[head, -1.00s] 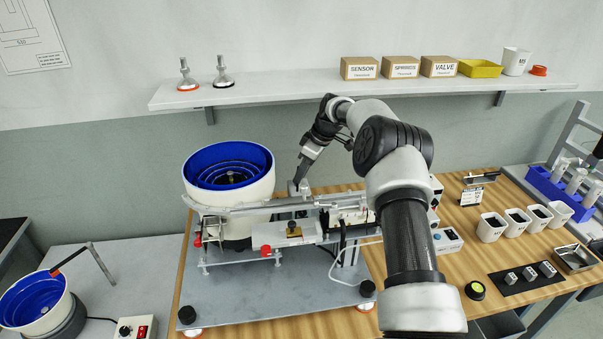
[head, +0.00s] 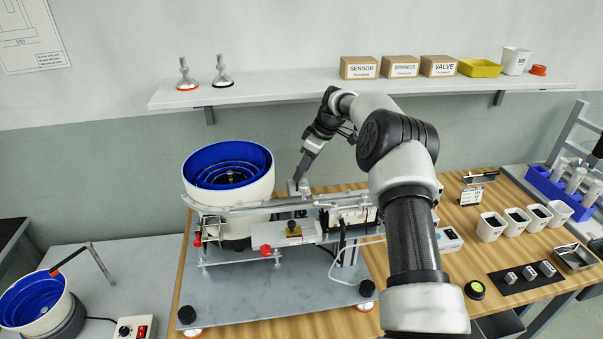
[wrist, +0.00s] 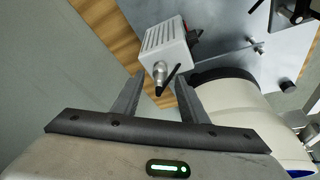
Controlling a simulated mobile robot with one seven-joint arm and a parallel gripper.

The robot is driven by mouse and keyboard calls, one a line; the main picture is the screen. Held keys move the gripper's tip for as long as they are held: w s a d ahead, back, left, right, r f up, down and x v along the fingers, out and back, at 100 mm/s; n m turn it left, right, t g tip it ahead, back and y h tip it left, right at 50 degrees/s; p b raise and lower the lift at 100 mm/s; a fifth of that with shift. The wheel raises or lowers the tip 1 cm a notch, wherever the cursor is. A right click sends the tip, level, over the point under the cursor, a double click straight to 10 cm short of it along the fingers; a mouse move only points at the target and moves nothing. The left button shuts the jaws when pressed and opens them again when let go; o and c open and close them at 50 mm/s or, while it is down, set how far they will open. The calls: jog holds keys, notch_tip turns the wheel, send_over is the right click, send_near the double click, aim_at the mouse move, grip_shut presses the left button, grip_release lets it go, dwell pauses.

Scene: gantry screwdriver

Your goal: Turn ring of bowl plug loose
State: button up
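In the wrist view a silvery round plug with a ring (wrist: 159,74) sticks out of the end of a light grey box with vent slots (wrist: 165,45). A short black piece (wrist: 171,77) slants beside the plug. My gripper (wrist: 158,82) is open, one finger on each side of the plug, with visible gaps. I cannot tell whether the fingertips reach as deep as the ring. In the head view my gripper (head: 298,182) points down behind the rail, right of the blue-lined bowl (head: 230,165); the plug is hidden there.
The white bowl body (wrist: 240,110) stands close to my right finger in the wrist view. A metal rail (head: 250,207) and a red-knobbed fixture (head: 285,235) lie in front of my gripper. A shelf (head: 350,90) runs along the wall above.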

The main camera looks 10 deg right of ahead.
jog(key=v, duration=0.5)
jog(key=shift+s+d+r, duration=0.1)
jog(key=shift+d+r, duration=0.05)
jog(key=shift+r, duration=0.05)
jog(key=s+a+r+m+t+h, duration=0.2)
jog(key=s+a+r+m+h, duration=0.25)
jog(key=r+m, duration=0.65)
jog(key=w+f, duration=0.2)
jog(key=f, duration=0.4)
jog(key=w+f+m, duration=0.1)
jog(key=f, duration=0.5)
jog(key=w+d+f+m, duration=0.1)
jog(key=w+f, duration=0.1)
jog(key=f, duration=0.4)
jog(key=shift+w+b, duration=0.3)
jog(key=shift+w, duration=0.05)
jog(key=shift+c, duration=0.4)
grip_shut()
